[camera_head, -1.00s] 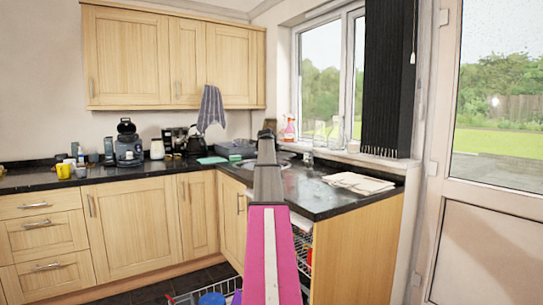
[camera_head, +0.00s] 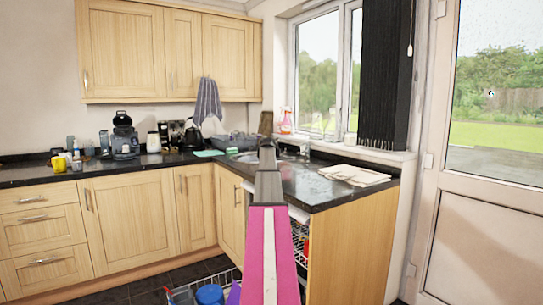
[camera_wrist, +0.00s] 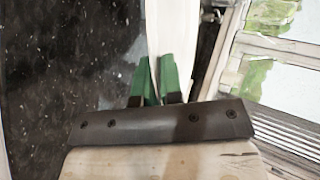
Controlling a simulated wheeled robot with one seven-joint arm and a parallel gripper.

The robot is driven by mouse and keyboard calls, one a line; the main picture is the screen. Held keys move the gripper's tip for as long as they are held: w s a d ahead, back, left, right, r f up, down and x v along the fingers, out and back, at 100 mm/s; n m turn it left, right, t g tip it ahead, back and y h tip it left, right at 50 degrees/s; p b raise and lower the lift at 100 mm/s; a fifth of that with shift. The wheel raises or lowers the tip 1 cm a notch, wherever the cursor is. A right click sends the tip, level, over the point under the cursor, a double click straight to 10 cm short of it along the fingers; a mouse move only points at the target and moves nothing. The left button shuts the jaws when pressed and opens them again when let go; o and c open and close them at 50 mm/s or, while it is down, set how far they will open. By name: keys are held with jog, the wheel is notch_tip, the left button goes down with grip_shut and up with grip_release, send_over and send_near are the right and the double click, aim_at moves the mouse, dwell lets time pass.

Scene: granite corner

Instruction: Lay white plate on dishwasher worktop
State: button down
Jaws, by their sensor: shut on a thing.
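My gripper (camera_wrist: 158,68) shows in the wrist view as two green fingers close together. A smooth white strip, which looks like the white plate (camera_wrist: 167,25) seen edge-on, runs between and beyond the fingertips. The plate's full outline does not show. The black speckled worktop (camera_wrist: 65,75) fills the left of the wrist view. In the head view, the black worktop over the open dishwasher (camera_head: 310,190) lies to the right of my arm. My arm hides part of the worktop, and neither gripper fingers nor plate can be made out there.
Folded pale cloths (camera_head: 353,174) lie on the worktop's right part. A sink and tap (camera_head: 305,150) and a dark dish rack (camera_head: 235,141) are behind. A pulled-out lower rack (camera_head: 200,295) holds a blue item (camera_head: 210,294). The window (camera_head: 320,75) stands behind the worktop.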

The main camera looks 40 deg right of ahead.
jog(key=shift+d+f, duration=0.3)
jog(key=shift+f, duration=0.4)
jog(key=shift+d+f, duration=0.25)
jog(key=shift+f, duration=2)
jog(key=c, duration=0.9)
grip_release()
jog(key=shift+o, duration=0.2)
jog(key=shift+s+a, duration=0.1)
jog(key=shift+s, duration=0.05)
jog(key=shift+v, duration=3.4)
